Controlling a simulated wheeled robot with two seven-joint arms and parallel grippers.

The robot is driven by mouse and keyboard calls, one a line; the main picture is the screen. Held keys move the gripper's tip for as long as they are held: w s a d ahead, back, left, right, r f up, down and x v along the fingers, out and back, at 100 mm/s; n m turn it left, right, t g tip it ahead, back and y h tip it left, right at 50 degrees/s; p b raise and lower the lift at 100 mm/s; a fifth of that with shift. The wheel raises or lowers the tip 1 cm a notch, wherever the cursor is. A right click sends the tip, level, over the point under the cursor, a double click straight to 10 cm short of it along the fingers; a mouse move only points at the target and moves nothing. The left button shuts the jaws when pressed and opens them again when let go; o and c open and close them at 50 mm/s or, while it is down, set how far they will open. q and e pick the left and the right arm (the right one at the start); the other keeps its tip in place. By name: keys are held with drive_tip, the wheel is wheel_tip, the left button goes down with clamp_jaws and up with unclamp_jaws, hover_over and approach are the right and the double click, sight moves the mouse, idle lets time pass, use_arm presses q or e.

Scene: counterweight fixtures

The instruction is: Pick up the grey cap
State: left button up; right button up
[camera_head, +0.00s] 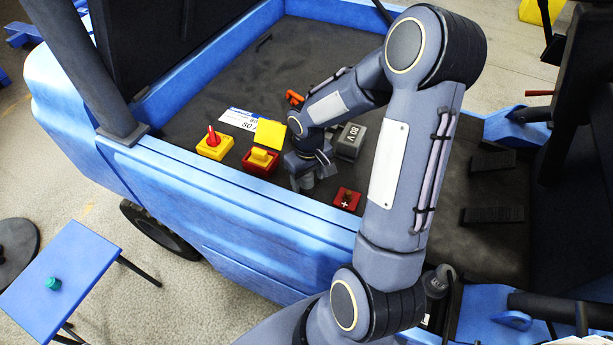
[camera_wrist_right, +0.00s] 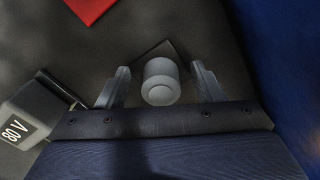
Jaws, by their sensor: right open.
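The grey cap (camera_wrist_right: 160,82), a short round cylinder, stands on a dark surface in the right wrist view. My right gripper (camera_wrist_right: 160,72) is open, with one finger on each side of the cap and a visible gap to each. In the head view my right gripper (camera_head: 308,178) reaches down into the blue-walled bed, and its wrist mostly hides the cap. My left gripper is not in view.
A grey 80 V box (camera_head: 350,142) and a red block with a plus sign (camera_head: 346,199) stand close to the right gripper. Yellow and red fixtures (camera_head: 214,146) (camera_head: 261,161) are to its left. The blue bed wall (camera_head: 235,190) is nearby.

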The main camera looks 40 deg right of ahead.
sight(308, 175)
drive_tip(key=c, duration=0.8)
drive_tip(key=shift+o, duration=0.2)
wheel_tip(308, 175, up, 10)
drive_tip(key=shift+r, duration=0.1)
